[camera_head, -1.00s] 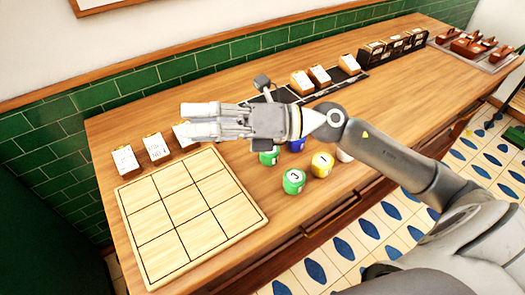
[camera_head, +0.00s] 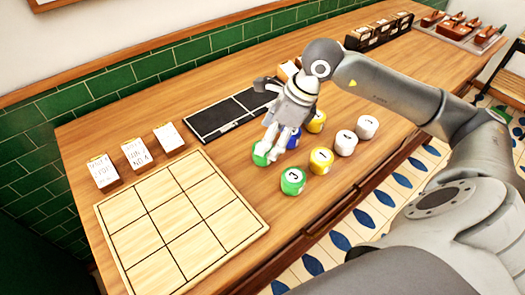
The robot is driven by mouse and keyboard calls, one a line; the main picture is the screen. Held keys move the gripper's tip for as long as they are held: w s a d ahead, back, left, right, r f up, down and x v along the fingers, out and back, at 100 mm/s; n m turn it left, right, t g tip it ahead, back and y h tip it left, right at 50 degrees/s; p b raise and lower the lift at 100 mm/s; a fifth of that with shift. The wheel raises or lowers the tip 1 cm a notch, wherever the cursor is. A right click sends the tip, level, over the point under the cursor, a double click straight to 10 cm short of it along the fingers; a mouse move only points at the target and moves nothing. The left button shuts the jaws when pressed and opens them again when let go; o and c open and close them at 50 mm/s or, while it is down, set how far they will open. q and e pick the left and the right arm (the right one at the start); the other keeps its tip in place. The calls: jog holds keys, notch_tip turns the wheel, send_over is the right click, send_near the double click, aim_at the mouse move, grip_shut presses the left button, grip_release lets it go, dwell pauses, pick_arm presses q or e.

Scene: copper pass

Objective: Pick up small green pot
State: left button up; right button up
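Two small green pots stand on the wooden counter. One green pot (camera_head: 293,181) is in plain view at the front, right of the grid board. The other green pot (camera_head: 260,155) is farther back and partly hidden by my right gripper (camera_head: 273,150). The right gripper points down at this farther pot, with its fingers apart and the fingertips close over the pot's right side. I cannot tell whether they touch it. My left gripper is not in view.
A blue pot (camera_head: 295,138) is partly behind the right gripper. Yellow pots (camera_head: 321,160) and white pots (camera_head: 346,142) stand to the right. The wooden grid board (camera_head: 180,222) is empty. Labelled cards (camera_head: 136,154) and a black tray (camera_head: 225,117) lie behind it.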

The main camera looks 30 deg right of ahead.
jog(key=p+x, duration=0.1)
jog(key=x, duration=0.4)
jog(key=shift+f, duration=0.4)
jog(key=shift+c, duration=0.5)
jog(key=c, duration=1.1)
jog(key=shift+r, duration=0.1)
jog(key=shift+p, duration=0.3)
